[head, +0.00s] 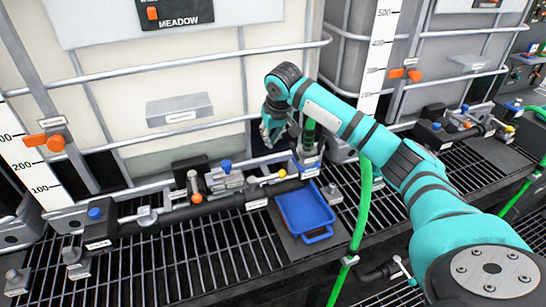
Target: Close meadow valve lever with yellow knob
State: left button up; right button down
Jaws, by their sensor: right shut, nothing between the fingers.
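The meadow valve's lever with the yellow knob (282,172) is on the black pipe manifold in front of the tote marked MEADOW (180,22). Its pale handle points to the right and lies roughly along the pipe. My right gripper (271,133) is shut and empty, pointing down. In the picture it is above and slightly left of the yellow knob, apart from it. My right arm comes in from the lower right. My left gripper is out of view.
Levers with an orange knob (196,198) and a blue knob (226,165) stand left of the yellow one. A blue tray (318,238) sits in front on the black grating (190,262). A green hose (364,205) hangs right of it. Another manifold is farther right.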

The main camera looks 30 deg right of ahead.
aim_at(267, 178)
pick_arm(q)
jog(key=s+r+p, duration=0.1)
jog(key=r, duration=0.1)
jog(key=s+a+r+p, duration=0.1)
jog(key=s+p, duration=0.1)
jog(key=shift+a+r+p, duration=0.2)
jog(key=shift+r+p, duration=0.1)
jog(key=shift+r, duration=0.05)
pick_arm(e)
notch_tip(267, 178, down, 8)
jog(key=s, duration=0.1)
jog(key=shift+a+f, duration=0.25)
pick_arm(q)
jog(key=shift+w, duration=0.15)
pick_arm(e)
jog(key=shift+s, duration=0.1)
